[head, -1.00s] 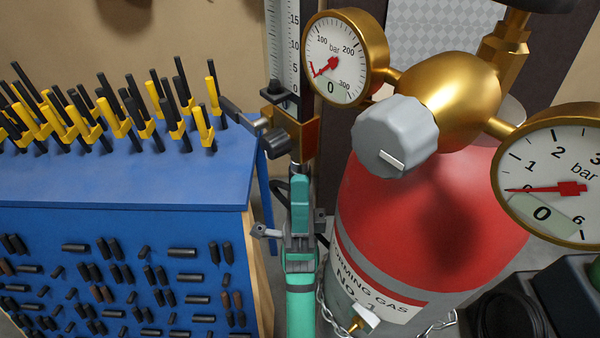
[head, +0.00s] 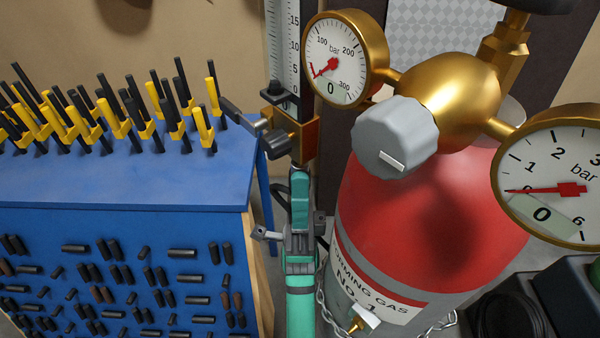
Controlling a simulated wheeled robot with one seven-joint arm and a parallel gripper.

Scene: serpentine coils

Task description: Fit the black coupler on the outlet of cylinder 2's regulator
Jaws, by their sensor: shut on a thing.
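I cannot make out my gripper in the head view, nor a coupler held in it. Cylinder 2 and its regulator cannot be identified here. The red cylinder (head: 440,225) in view carries a label (head: 380,296) that reads "forming gas No. 1". Its brass regulator (head: 455,95) has a grey knob (head: 395,138) and two gauges. The left gauge (head: 345,52) and the right gauge (head: 550,170) both have their needles near 0. I cannot pick out the black coupler.
A blue bench (head: 120,200) at left holds black and yellow clamps (head: 120,118) on top and black pieces on its front panel. A teal-and-grey fixture (head: 300,295) stands between bench and cylinder, below a scaled post (head: 292,50). A chain (head: 326,312) hangs beside the cylinder.

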